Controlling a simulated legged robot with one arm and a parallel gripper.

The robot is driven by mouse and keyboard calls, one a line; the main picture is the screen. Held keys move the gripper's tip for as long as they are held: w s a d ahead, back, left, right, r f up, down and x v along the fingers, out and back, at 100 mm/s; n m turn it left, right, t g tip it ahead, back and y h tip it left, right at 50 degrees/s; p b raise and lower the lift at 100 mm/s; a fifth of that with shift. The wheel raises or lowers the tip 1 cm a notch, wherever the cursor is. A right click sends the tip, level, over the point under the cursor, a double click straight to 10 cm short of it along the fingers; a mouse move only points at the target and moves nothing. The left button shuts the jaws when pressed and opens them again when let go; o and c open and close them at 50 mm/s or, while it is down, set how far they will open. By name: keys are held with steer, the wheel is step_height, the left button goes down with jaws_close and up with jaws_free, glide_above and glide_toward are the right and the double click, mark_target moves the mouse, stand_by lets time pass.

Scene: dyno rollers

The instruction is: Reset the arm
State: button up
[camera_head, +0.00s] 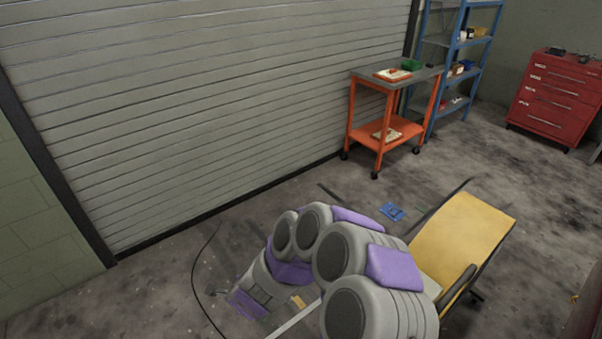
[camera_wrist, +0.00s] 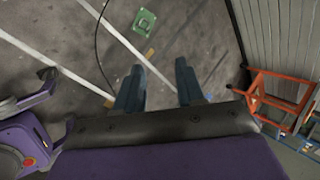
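My grey and purple arm fills the lower middle of the head view, with several thick round joints. It bends toward the lower left there, and I cannot make out the fingers in that view. In the wrist view my gripper (camera_wrist: 159,82) points out over the concrete floor. Its two dark blue-grey fingers stand apart with bare floor visible between them. It is open and holds nothing.
An orange cart (camera_head: 386,132), a blue shelf (camera_head: 452,78) and a red drawer cabinet (camera_head: 556,95) stand at the back right. A roller shutter (camera_head: 210,95) lines the left. A yellow panel (camera_head: 463,240) is right of my arm. A cable (camera_head: 197,285) lies on the floor.

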steer(key=s+d+r+n+g+y, duration=0.1)
steer(key=s+r+n+g+y, duration=0.15)
steer(key=r+n, duration=0.45)
steer(key=s+d+r+n+g+y, duration=0.1)
steer(key=s+r+n+y, duration=0.2)
steer(key=r, duration=0.9)
steer(key=s+d+r+n+g+h, duration=0.2)
steer(key=s+d+r+n+h, duration=0.1)
steer(key=s+d, duration=0.9)
steer(key=s+d+r+n+g+h, duration=0.2)
steer(key=s+d+h, duration=0.3)
steer(key=s+d, duration=0.8)
steer(key=d+r+n, duration=0.1)
steer(key=d, duration=0.2)
steer(key=shift+s+r+g, duration=0.3)
steer(key=shift+r+g, duration=0.05)
steer(key=shift+r, duration=0.05)
